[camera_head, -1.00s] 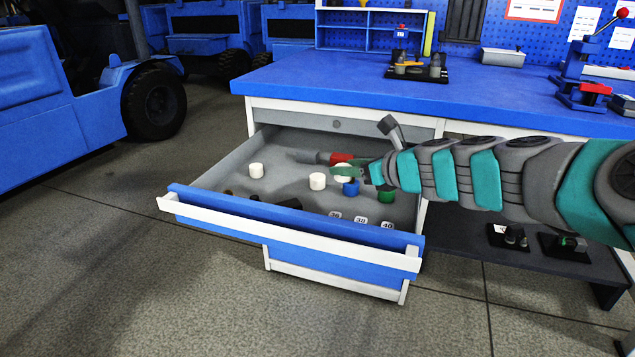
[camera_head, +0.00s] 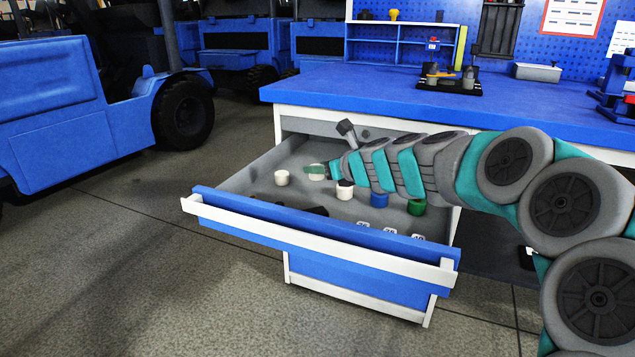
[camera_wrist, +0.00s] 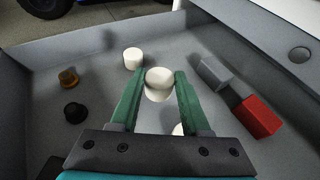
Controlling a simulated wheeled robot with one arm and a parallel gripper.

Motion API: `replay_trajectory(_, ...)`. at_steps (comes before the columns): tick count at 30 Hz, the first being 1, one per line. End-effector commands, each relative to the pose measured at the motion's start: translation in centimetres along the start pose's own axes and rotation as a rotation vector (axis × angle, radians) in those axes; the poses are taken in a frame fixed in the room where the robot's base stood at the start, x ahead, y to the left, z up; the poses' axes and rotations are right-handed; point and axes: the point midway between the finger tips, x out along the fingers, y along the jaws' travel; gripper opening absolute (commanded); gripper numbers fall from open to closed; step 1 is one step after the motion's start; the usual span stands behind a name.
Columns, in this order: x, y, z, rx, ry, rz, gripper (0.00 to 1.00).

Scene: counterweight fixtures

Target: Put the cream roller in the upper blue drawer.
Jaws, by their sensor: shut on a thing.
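The upper blue drawer (camera_head: 320,238) is pulled out from under the blue bench. My gripper (camera_head: 318,172) is inside its outline, toward the back left. In the wrist view my gripper (camera_wrist: 158,88) has its green fingers on either side of a cream roller (camera_wrist: 158,82) and is shut on it. I cannot tell whether this roller touches the drawer floor. A second cream roller (camera_wrist: 133,58) stands just beyond it, apart from the fingers. A third cream roller (camera_head: 345,190) stands nearer the drawer front, below my wrist.
A blue roller (camera_head: 379,200) and a green roller (camera_head: 416,207) stand in the drawer's right part. A red and grey tool (camera_wrist: 258,117) lies right of my fingers. Black (camera_wrist: 73,112) and orange (camera_wrist: 68,78) pieces lie left. The bench top (camera_head: 380,95) overhangs behind.

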Motion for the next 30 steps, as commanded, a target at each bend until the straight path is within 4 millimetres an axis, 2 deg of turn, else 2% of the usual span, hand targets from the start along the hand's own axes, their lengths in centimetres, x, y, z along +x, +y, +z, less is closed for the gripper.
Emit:
replay_trajectory(5, 1.0, 0.2, 0.3, 0.001, -0.003, 0.0, 0.0)
replay_trajectory(14, 2.3, 0.4, -3.0, 0.003, -0.001, 0.004, 0.0)
replay_trajectory(25, 2.4, 0.2, -3.2, 0.001, -0.001, 0.001, 0.0)
replay_trajectory(26, 2.4, 0.2, -3.1, 0.001, -0.001, 0.0, 0.5)
replay_trajectory(30, 2.4, 0.2, -3.1, 0.001, -0.001, 0.0, 0.65)
